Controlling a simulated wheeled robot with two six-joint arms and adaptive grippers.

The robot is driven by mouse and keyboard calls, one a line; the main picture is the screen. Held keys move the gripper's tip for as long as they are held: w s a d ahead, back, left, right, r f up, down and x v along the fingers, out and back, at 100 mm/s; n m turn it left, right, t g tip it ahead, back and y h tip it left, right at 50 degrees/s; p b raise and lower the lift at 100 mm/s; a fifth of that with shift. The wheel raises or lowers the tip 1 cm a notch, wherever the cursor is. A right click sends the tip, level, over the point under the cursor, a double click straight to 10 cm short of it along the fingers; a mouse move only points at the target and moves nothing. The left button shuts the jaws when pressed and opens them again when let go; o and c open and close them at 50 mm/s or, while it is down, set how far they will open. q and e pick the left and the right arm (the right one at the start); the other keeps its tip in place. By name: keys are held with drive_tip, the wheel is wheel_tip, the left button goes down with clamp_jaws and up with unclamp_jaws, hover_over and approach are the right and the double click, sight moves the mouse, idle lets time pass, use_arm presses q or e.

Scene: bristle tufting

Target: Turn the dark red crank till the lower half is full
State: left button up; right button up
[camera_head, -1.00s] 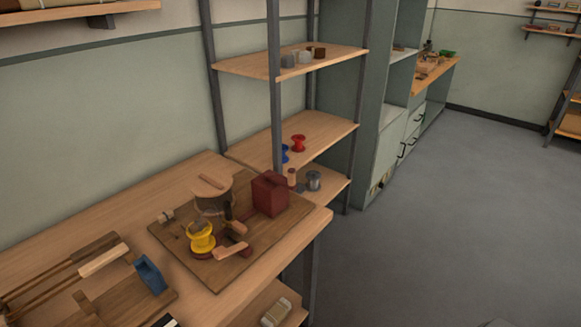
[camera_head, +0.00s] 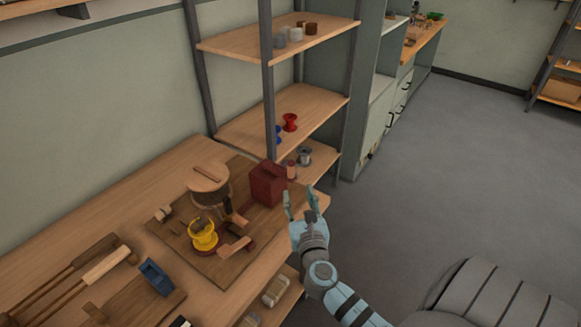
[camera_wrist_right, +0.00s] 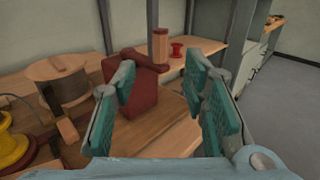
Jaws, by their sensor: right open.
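A dark red box (camera_head: 268,184) stands at the right of a wooden board (camera_head: 235,268). In the right wrist view, a dark red crank arm (camera_wrist_right: 146,62) is at the box's top right, with an upright wooden handle (camera_wrist_right: 160,44). My right gripper (camera_head: 301,204) is open and empty, just right of the box and apart from the handle. My left gripper is out of view.
A yellow spool (camera_head: 203,236) and a wooden-handled piece (camera_head: 236,248) are at the board's front. A blue plane-like tool (camera_head: 155,277) lies at the bench's left. A shelf unit (camera_head: 245,134) with spools stands behind.

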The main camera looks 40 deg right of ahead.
sight(292, 171)
drive_tip(key=b+x, duration=0.1)
drive_tip(key=x, duration=1.1)
drive_tip(key=shift+b, duration=0.3)
drive_tip(key=shift+s, duration=0.1)
drive_tip(key=shift+c, duration=0.6)
clamp_jaws()
